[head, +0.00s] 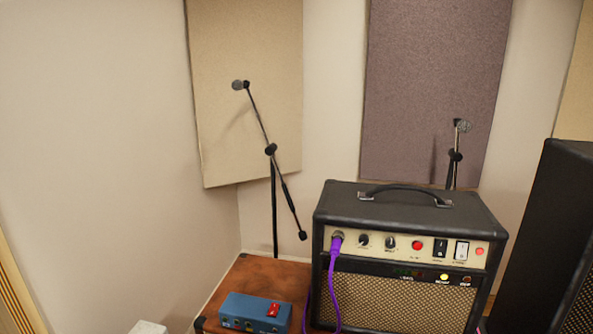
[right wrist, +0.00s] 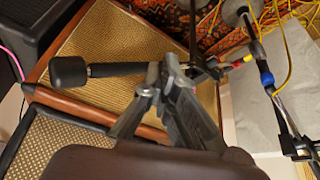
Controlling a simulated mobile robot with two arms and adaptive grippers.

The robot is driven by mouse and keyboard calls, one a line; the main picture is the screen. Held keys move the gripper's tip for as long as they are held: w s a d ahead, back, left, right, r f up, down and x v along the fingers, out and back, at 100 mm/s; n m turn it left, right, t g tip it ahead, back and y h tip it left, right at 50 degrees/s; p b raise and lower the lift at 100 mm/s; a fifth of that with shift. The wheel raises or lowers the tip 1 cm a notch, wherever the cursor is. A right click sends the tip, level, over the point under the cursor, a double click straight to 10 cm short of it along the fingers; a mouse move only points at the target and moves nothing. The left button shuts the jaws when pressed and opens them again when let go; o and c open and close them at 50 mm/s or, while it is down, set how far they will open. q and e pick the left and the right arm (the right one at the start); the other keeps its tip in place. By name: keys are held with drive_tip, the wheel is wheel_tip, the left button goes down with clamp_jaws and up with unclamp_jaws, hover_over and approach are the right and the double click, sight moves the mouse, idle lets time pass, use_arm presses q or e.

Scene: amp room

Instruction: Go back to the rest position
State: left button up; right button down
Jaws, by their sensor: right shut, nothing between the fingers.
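My right gripper (right wrist: 162,82) shows in the right wrist view with its fingers together and nothing between them. Just beyond the fingers is a dark rod with a thick black end (right wrist: 68,71). I cannot tell whether the fingers touch it. Neither gripper shows in the head view. My left gripper is in no view.
In the head view a black amplifier (head: 410,206) with a purple cable (head: 335,275) stands beside a blue pedal box (head: 255,312). Microphone stands (head: 268,150) rise behind. A dark cabinet (head: 545,230) stands right. The right wrist view shows tan-grilled cabinets (right wrist: 110,45) and a metal pole (right wrist: 283,110).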

drive_tip(key=s+f+g+p, duration=0.1)
drive_tip(key=s+f, duration=0.2)
drive_tip(key=f, duration=1.1)
drive_tip(key=s+f+g+p, duration=0.1)
drive_tip(key=s+f+g, duration=0.15)
drive_tip(key=f, duration=1.15)
drive_tip(key=s+d+f, duration=0.3)
drive_tip(key=s+f, duration=0.8)
drive_tip(key=s, duration=0.4)
drive_tip(key=shift+s+f+p, duration=0.3)
drive_tip(key=shift+s+p, duration=0.05)
drive_tip(key=shift+p, duration=0.05)
